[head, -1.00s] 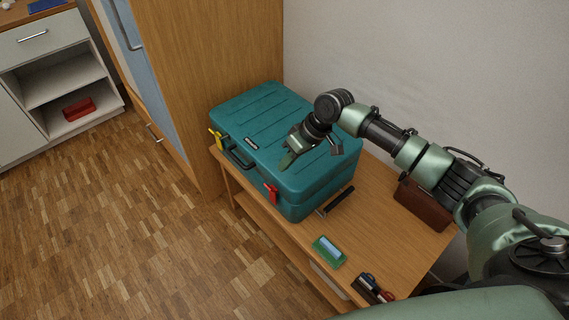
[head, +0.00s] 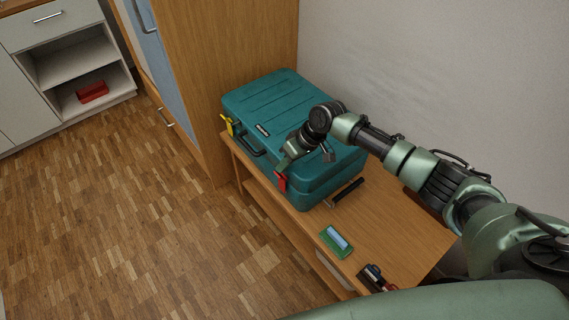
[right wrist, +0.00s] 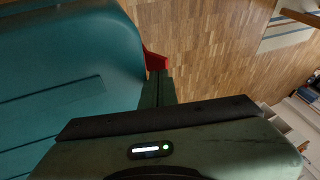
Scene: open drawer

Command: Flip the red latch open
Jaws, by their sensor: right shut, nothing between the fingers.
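The teal case (head: 290,95) lies closed on the wooden bench, with a dark handle on its front side. The red latch (head: 281,182) is on the case's front face near its right end; in the right wrist view it shows as a red piece (right wrist: 155,61) just beyond the fingertips. A yellow latch (head: 228,125) is at the front's left end. My right gripper (head: 282,167) is shut and empty, its tips at the top of the red latch, pointing down. In the right wrist view the shut fingers (right wrist: 158,88) hide part of the latch. I cannot tell whether they touch. My left gripper is out of view.
The bench (head: 385,225) carries a green tray with a blue item (head: 336,241), a black bar (head: 346,191) and small dark and red items (head: 375,278). A wooden cabinet (head: 240,60) stands behind at left. The floor in front is clear.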

